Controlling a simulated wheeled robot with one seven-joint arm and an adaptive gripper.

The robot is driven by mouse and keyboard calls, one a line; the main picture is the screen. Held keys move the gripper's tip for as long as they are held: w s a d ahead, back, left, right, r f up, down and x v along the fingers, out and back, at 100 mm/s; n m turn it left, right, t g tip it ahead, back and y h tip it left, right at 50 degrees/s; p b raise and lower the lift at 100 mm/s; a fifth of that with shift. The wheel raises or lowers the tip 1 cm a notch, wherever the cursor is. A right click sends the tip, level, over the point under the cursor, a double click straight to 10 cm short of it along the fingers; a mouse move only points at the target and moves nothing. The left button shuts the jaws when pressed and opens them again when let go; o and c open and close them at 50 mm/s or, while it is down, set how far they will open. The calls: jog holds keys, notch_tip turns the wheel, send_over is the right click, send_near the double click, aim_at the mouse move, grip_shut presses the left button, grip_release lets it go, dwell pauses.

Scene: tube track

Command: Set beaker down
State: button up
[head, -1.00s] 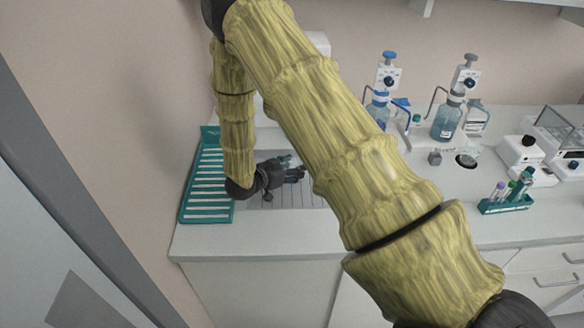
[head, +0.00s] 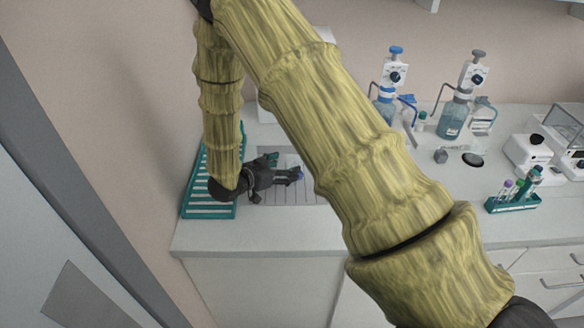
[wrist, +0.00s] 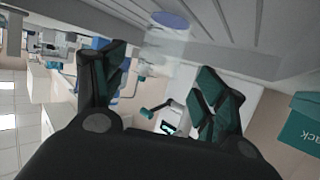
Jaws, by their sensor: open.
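The beaker (wrist: 165,48) is clear, with a blue patch at its bench end. In the wrist view, which looks upside down, it stands on the grooved grey board. In the head view the beaker (head: 293,161) is a small pale shape partly hidden by my gripper (head: 286,168). In the wrist view my gripper (wrist: 160,68) is open, its dark green-padded fingers spread wide. The beaker lies beyond the fingertips, and no finger visibly touches it.
A teal slatted rack (head: 190,208) is left of my gripper; my forearm crosses the head view. Two dispenser bottles (head: 452,122) stand at the back right. A teal tube rack (head: 514,205) is at the right. The front bench strip (head: 300,236) is clear.

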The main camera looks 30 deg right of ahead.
jog(key=shift+b+v, duration=0.5)
jog(key=shift+v, duration=2.3)
